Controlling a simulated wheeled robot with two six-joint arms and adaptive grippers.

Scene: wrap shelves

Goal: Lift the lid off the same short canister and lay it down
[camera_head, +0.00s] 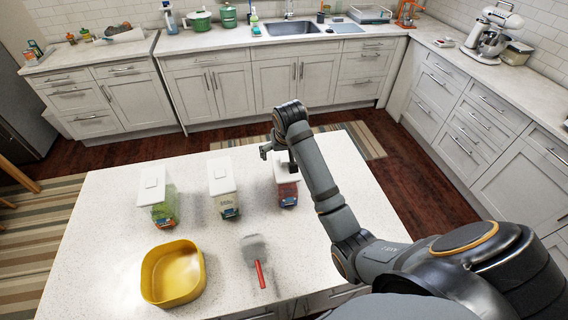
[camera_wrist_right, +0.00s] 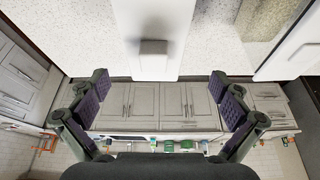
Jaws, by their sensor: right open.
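Three clear canisters with white lids stand in a row on the island counter. The right canister (camera_head: 287,194) has red contents, and its white lid (camera_head: 283,173) is partly hidden by my right gripper (camera_head: 278,156). The right gripper is open and empty at the far side of this lid. In the right wrist view the lid, with its raised handle (camera_wrist_right: 153,47), lies near the top centre. The fingers (camera_wrist_right: 159,79) are spread wide on either side of it, and the handle is not between the fingertips. My left gripper is not in view.
The middle canister (camera_head: 225,200) and the left canister (camera_head: 163,208) stand left of the red one. A yellow bowl (camera_head: 173,272) and a red-handled spatula (camera_head: 257,260) lie in front. The counter (camera_head: 330,268) is bare at the front right.

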